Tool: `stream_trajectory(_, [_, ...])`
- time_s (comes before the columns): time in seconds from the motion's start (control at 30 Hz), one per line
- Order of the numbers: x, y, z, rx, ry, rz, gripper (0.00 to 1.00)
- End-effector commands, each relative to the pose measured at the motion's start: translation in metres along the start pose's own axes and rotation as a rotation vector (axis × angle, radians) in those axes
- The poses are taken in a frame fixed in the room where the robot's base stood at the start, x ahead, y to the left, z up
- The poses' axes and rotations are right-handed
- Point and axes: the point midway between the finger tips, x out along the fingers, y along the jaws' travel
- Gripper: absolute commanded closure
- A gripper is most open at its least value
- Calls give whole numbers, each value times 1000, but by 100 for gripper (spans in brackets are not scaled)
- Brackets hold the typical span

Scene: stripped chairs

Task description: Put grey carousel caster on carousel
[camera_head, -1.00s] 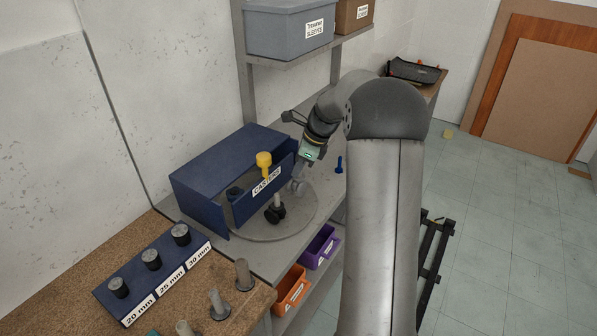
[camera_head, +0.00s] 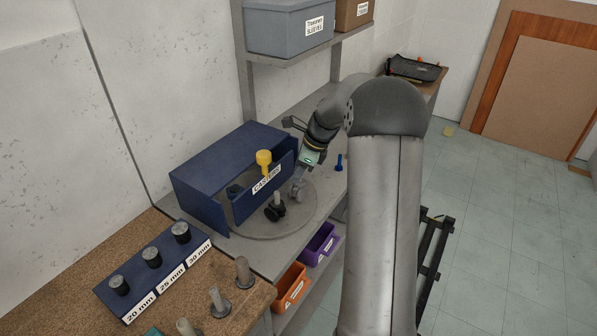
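The carousel (camera_head: 245,233) is a round grey disc on the grey bench, in front of the open blue drawer labelled CASTERS. A black caster (camera_head: 275,211) with a pale upright stem stands on its front part. My gripper (camera_head: 301,176) points down over the carousel's right part. A grey caster (camera_head: 298,192) is at its fingertips, low over or touching the disc; I cannot tell which. The gripper appears shut on it, though the fingers are small and partly blend with the grey caster.
A yellow-topped part (camera_head: 264,160) stands at the drawer (camera_head: 262,186), left of my gripper. A small blue part (camera_head: 339,162) stands on the bench to the right. A shelf with a grey bin (camera_head: 289,28) hangs above. Orange (camera_head: 291,289) and purple (camera_head: 319,245) bins are below the bench edge.

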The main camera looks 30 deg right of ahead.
Motion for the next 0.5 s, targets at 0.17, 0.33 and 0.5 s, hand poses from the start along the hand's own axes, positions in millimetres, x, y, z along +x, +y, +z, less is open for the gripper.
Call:
stream_trajectory(0.17, [-30,-1,0,-1,0,-7,66])
stream_trajectory(0.33, [-68,-1,0,-1,0,-7,66])
stream_trajectory(0.5, [-99,-1,0,-1,0,-5,66])
